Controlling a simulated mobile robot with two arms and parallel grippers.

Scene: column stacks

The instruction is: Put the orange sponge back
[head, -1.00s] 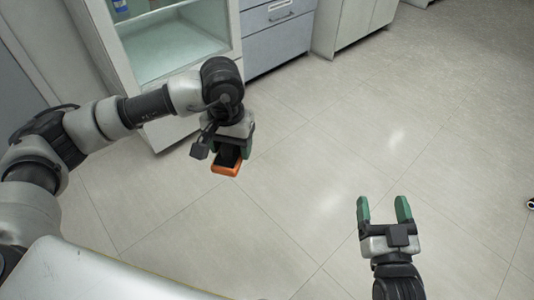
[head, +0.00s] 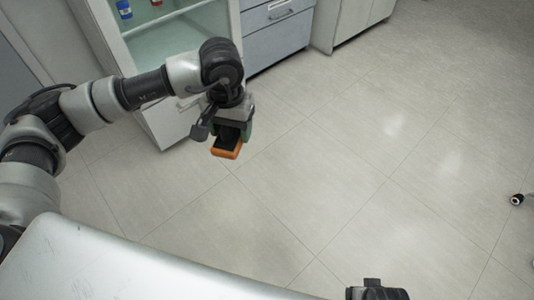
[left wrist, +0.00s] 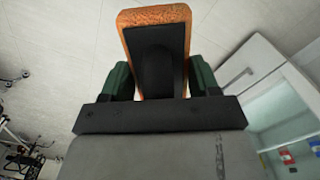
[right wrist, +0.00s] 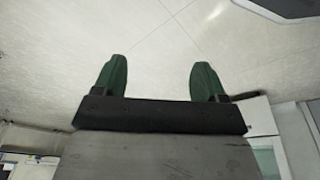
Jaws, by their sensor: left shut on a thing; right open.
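The orange sponge (head: 226,152) is held in my left gripper (head: 232,138), above the floor in the head view. In the left wrist view the sponge (left wrist: 153,16) sits between the two green fingers of my left gripper (left wrist: 160,82), with a dark face toward the camera. My right gripper (right wrist: 160,78) is open and empty in the right wrist view. In the head view only a dark part of my right arm shows at the bottom edge; its fingers are out of that picture.
An open-fronted white cabinet (head: 158,140) with glass shelves stands at the upper left. A blue-labelled container (head: 124,9) and a red item (head: 156,2) are on its shelf. Grey drawers (head: 277,42) stand beside it. A white surface (head: 110,265) fills the lower left.

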